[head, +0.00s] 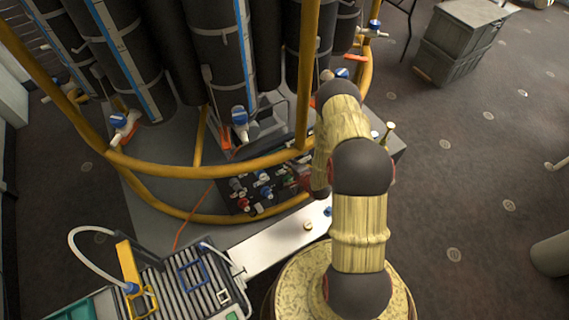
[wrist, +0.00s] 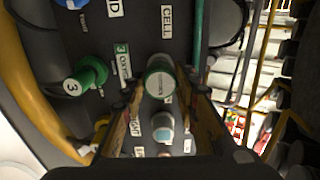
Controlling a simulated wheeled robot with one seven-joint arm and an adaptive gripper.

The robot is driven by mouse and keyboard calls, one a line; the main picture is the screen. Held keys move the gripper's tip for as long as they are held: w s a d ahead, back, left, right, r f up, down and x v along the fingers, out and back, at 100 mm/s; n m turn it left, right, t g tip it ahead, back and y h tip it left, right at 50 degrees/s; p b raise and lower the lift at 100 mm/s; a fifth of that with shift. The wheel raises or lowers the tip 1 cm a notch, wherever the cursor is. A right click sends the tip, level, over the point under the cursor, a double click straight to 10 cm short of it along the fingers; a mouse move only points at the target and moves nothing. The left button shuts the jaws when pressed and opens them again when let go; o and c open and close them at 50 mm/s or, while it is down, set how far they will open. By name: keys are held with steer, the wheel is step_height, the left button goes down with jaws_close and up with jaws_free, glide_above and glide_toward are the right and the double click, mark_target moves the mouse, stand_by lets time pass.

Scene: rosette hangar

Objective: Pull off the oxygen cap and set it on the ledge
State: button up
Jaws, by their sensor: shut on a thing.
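My gripper (wrist: 168,90) is at the dark control panel (wrist: 145,30) in the wrist view, its fingers closed on either side of a green cap (wrist: 159,80) with a pale end. I cannot tell whether the cap is still seated on its fitting or clear of it. A "3 OXYGEN" label (wrist: 122,62) is just left of the cap. A green knob (wrist: 85,78) marked 3 sticks out further left. In the head view the panel (head: 240,196) sits low in the frame, and my arm largely hides the gripper and cap. A pale ledge (head: 275,245) runs below the panel.
A small brass-coloured piece (head: 308,226) sits on the ledge, with bare room to its left. A yellow rail (head: 215,167) curves in front of the dark cylinders (head: 215,50). A ribbed case (head: 175,285) stands at lower left.

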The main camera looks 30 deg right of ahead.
jaws_close()
steer(key=shift+s+r, duration=0.1)
steer(key=shift+p+v, duration=1.45)
steer(key=shift+v, duration=1.45)
